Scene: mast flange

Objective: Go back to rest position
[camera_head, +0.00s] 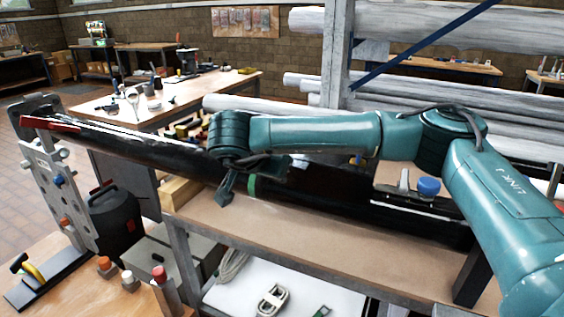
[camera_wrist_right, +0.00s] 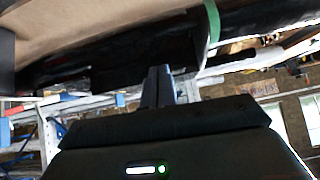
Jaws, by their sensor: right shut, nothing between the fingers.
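My right arm comes in from the right in the head view and reaches across the bench. My right gripper (camera_head: 226,190) is shut and empty, pointing down beside the black mast (camera_head: 330,205), just left of its green band (camera_head: 252,186). In the right wrist view the closed fingers (camera_wrist_right: 158,85) show in front of the black mast (camera_wrist_right: 120,55), with the green band (camera_wrist_right: 212,22) to their right. I cannot tell whether the fingers touch the mast. My left gripper is not in view.
The mast lies along a wooden bench (camera_head: 290,228). A blue-capped item (camera_head: 428,187) stands at its right. A rack of grey tubes (camera_head: 450,95) is behind my arm. A perforated stand (camera_head: 58,180), a black canister (camera_head: 115,215) and several small bottles are at left.

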